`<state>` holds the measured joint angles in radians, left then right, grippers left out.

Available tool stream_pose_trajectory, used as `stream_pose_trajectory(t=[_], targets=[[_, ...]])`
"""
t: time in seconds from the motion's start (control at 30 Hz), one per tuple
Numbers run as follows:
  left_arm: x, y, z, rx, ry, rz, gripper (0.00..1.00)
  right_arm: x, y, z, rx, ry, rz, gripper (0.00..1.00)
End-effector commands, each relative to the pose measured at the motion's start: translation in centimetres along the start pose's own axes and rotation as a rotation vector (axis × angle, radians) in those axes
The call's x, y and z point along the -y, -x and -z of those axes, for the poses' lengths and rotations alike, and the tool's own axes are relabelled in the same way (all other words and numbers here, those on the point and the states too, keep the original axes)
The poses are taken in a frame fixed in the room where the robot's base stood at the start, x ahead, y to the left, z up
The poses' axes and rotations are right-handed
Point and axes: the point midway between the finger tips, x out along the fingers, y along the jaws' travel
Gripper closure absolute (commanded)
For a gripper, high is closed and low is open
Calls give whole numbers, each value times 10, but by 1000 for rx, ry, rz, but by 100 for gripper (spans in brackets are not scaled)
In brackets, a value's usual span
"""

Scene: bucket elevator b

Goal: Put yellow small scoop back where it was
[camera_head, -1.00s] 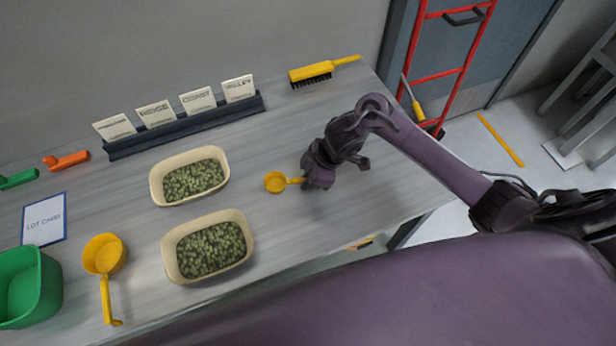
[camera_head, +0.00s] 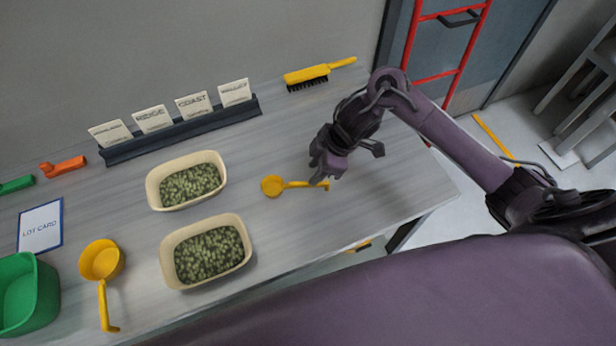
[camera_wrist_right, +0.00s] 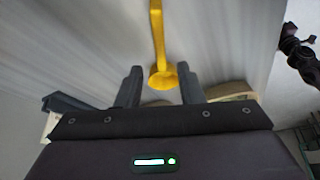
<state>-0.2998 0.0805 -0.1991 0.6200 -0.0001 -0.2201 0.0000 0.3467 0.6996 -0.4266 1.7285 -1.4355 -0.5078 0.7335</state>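The small yellow scoop (camera_head: 272,186) lies on the grey table, right of the two cream tubs, with its handle pointing right. My right gripper (camera_head: 348,166) is above and beyond the handle's end, apart from it as far as I can tell. In the right wrist view the gripper (camera_wrist_right: 160,85) has its two fingers spread, with nothing held between them. The small scoop (camera_wrist_right: 162,78) shows between and beyond the fingertips. My left gripper is not in view.
A larger yellow scoop (camera_head: 101,260) lies by the green bin (camera_head: 28,295). Cream tubs (camera_head: 152,192) (camera_head: 170,270) hold green pellets. A card rack (camera_head: 180,130), a yellow brush (camera_head: 318,73) and a lot card (camera_head: 41,228) are on the table. The table's right end is clear.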

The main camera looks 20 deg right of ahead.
Motion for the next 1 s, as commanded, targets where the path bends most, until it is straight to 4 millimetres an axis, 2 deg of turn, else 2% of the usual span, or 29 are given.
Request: stream_pose_trajectory(t=[0.1,0.3,1.0], targets=[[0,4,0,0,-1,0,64,-2,26,0,3,3,-5,66],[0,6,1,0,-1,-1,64,-1,49,0,2,1,-2,66],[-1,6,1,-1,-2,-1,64,0,52,0,0,0,1,66]])
